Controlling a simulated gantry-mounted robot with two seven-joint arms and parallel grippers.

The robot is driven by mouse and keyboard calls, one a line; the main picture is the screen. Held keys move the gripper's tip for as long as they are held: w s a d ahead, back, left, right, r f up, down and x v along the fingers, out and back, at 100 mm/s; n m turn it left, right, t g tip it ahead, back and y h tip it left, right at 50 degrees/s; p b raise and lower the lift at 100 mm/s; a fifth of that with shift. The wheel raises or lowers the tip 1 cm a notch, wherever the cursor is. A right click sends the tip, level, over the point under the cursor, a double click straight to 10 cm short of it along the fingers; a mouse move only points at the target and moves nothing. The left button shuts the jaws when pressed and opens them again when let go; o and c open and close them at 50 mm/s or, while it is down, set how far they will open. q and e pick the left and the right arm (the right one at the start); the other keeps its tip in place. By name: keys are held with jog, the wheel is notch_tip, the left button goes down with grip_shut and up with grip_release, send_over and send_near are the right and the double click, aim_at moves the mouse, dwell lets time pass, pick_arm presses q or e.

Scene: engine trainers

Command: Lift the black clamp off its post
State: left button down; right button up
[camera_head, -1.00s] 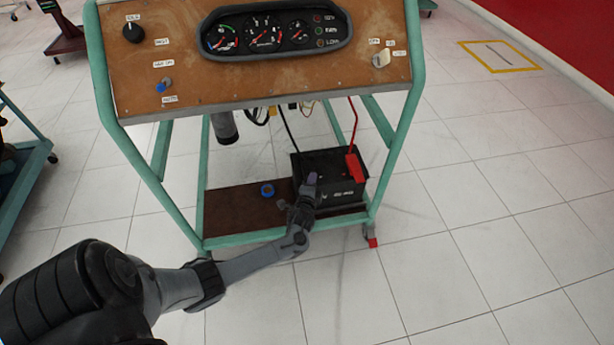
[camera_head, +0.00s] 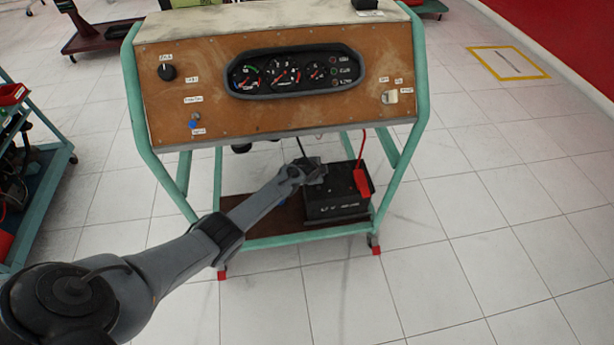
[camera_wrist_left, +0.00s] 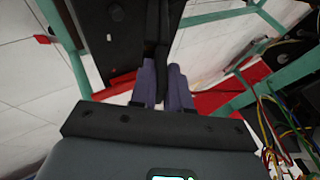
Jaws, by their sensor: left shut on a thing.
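The black battery (camera_head: 337,207) sits on the lower shelf of the trainer. My left gripper (camera_head: 316,172) is over its left rear part. In the left wrist view, the two purple-grey fingers (camera_wrist_left: 163,82) are shut on the black clamp (camera_wrist_left: 162,45), a long dark piece between them. The dark battery top (camera_wrist_left: 98,45) shows beside the clamp, with a round grey post-like spot (camera_wrist_left: 116,12) on it, uncovered. In the head view my gripper hides the clamp, so its exact height over the battery cannot be told. My right gripper is not in view.
The red clamp (camera_head: 363,183) with its red cable is at the battery's right side. The wooden gauge panel (camera_head: 280,90) overhangs the shelf, carried by a green tube frame (camera_head: 423,95). Coloured wires (camera_wrist_left: 285,125) hang at the right of the wrist view. Tiled floor is clear in front.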

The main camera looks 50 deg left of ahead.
pick_arm(q)
jog(key=shift+w+a+r+b, duration=0.2)
jog(key=shift+a+b, duration=0.2)
jog(key=shift+a, duration=0.4)
jog(key=shift+w+a+r, duration=0.15)
jog(key=shift+w+a, duration=0.1)
jog(key=c, duration=1.5)
grip_release()
jog(key=shift+w, duration=0.15)
jog(key=shift+r, duration=0.15)
